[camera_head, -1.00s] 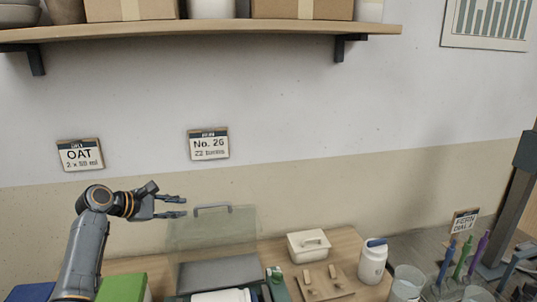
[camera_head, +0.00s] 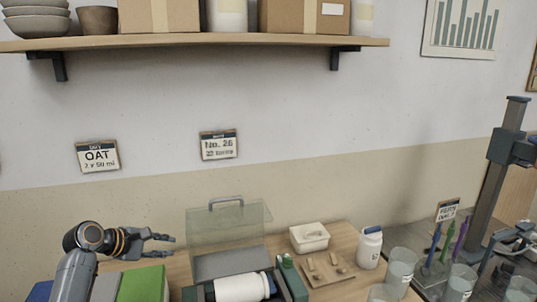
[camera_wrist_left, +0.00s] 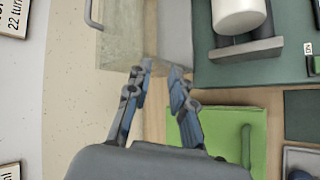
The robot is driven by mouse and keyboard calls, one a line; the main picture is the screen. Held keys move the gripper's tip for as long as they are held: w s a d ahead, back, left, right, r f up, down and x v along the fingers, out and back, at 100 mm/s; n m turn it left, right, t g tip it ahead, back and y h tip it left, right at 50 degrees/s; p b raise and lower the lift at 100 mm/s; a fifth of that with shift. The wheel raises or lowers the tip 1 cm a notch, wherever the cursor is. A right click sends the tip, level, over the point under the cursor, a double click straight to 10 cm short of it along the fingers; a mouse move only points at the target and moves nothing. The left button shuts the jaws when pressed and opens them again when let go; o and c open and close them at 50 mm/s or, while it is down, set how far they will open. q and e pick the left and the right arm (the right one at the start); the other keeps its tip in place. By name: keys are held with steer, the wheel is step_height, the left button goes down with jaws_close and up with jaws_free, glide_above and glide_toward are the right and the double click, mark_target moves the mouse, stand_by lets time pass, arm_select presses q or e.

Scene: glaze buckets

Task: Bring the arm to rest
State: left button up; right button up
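My left gripper (camera_head: 170,245) reaches in from the lower left in the head view, in front of the wall and just left of the clear screen (camera_head: 228,225). Its fingers point to the right and hold nothing. In the left wrist view the two fingers (camera_wrist_left: 161,69) stand apart with an empty gap between them. The clear box-like screen shows past the fingertips there, and the green book-like block (camera_wrist_left: 225,135) lies below and to the right of them. My right gripper is in neither view.
On the table are a white bottle lying in a grey-green cradle (camera_head: 286,276), a lidded white box (camera_head: 309,237), a wooden board with small blocks (camera_head: 328,272), an upright white jar (camera_head: 370,248) and several glasses.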

arm_select(q)
steer(key=s+d+f+m+g+y, duration=0.25)
steer(key=s+f+m, duration=0.25)
steer(key=s+f, duration=0.6)
steer(key=s+d+f+m+g+y, duration=0.1)
steer(key=s+d+f+m, duration=0.35)
steer(key=s+f, duration=0.55)
steer(key=s+r+m+g+y, duration=0.25)
steer(key=s+m, duration=0.45)
steer(key=s, duration=1.7)
steer(key=s+f+b+x, duration=0.1)
steer(key=s+x, duration=0.2)
steer(key=x, duration=1)
steer(key=s+a+b+x, duration=0.1)
steer(key=s+x, duration=0.2)
steer(key=x, duration=1)
steer(key=s+a+f+g, duration=0.1)
steer(key=s+a+f, duration=0.1)
steer(key=s+f, duration=1.5)
steer(key=shift+s+f+m+g+b, duration=0.3)
steer(key=shift+f+m+b, duration=0.1)
steer(key=shift+f, duration=0.4)
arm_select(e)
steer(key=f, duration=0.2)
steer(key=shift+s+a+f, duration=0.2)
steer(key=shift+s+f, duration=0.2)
